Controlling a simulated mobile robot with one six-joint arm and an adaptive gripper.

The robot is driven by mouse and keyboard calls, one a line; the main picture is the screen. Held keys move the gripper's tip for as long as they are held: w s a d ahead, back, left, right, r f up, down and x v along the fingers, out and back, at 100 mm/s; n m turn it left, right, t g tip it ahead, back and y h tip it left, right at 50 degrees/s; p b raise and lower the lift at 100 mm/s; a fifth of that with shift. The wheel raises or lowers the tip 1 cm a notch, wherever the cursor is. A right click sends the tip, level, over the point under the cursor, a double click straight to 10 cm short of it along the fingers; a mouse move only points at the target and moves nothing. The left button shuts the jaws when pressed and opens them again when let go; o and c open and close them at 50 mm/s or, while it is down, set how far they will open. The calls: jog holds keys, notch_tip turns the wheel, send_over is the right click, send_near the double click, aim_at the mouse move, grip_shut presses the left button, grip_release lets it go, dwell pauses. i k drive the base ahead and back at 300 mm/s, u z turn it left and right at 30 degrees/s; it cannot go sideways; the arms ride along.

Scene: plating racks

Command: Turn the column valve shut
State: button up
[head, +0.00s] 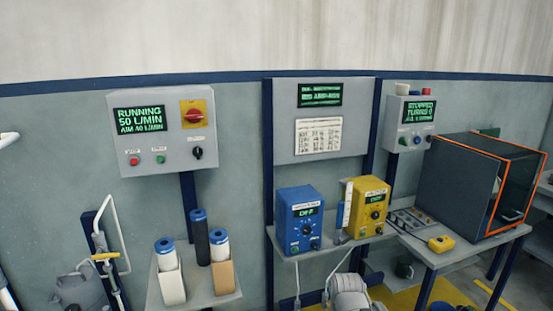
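A yellow lever-like handle (105,256) sits across a white pipe (113,225) at the lower left in the head view; it looks like a valve handle lying roughly level. No label shows on it, so I cannot tell for sure that it is the column valve. Blue-capped cylinders stand right of it: a white one (167,262), a dark one (200,240) and another white one (219,247). The control box (155,105) above them reads "RUNNING 50 L/MIN". It has a red rotary switch on a yellow plate (193,115) and a black knob (197,153). My gripper is not in view.
A blue unit (300,220) and a yellow unit (367,207) stand on a shelf. A dark cabinet with orange edges (460,185) stands on the right table. A grey rounded body (350,293) shows at the bottom edge. A grey vessel (80,291) stands below the lever.

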aim_at(346, 241)
jog(key=k, duration=0.5)
jog(key=z, duration=0.9)
jog(key=i, duration=1.35)
jog(key=u, duration=0.15)
